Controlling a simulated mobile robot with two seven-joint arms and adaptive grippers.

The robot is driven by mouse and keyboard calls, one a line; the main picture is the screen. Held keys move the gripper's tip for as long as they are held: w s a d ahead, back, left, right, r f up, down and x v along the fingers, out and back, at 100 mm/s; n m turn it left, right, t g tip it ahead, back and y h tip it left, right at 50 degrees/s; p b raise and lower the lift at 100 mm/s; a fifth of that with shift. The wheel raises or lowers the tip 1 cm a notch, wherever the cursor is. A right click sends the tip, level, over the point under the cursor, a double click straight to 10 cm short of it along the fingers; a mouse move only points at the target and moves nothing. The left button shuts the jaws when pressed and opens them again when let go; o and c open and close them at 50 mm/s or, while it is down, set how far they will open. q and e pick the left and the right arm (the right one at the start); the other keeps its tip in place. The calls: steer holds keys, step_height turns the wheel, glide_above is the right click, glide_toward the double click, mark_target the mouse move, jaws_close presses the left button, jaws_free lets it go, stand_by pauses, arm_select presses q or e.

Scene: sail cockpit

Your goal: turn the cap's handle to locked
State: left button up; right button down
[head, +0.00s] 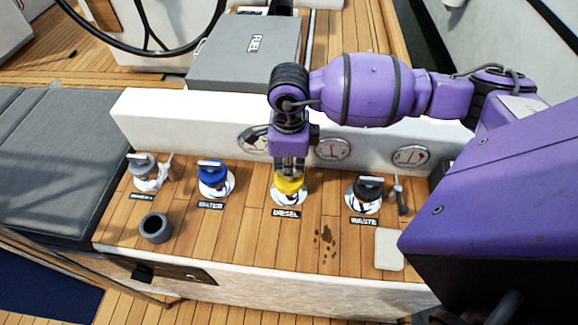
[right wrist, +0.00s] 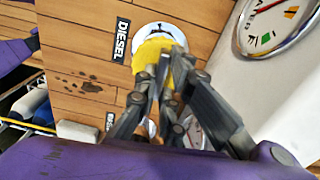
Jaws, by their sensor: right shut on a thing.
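The yellow cap (head: 290,187) sits in a round plate on the wooden deck, behind the DIESEL label (head: 286,212). My right gripper (head: 291,172) comes down on it from above and is shut on its handle. In the right wrist view the yellow cap (right wrist: 158,52) shows beyond the fingers (right wrist: 165,85), which hide the handle and much of the plate. I cannot read any lock mark there. My left gripper is not in view.
A blue WATER cap (head: 213,176) and a grey cap (head: 143,166) stand to the left, a black WASTE cap (head: 367,188) to the right. Round gauges (head: 332,149) line the white wall behind. A grey cup (head: 155,228) stands front left. Dark spots (head: 326,238) mark the deck.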

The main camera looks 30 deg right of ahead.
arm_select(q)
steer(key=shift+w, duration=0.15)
arm_select(e)
steer(key=c, duration=1.8)
jaws_free()
steer(key=shift+c, duration=0.2)
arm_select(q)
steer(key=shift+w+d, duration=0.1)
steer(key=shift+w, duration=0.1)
arm_select(e)
steer(key=shift+r, duration=0.3)
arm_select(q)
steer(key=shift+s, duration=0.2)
arm_select(e)
step_height(320, 180, up, 12)
steer(key=shift+f, duration=0.25)
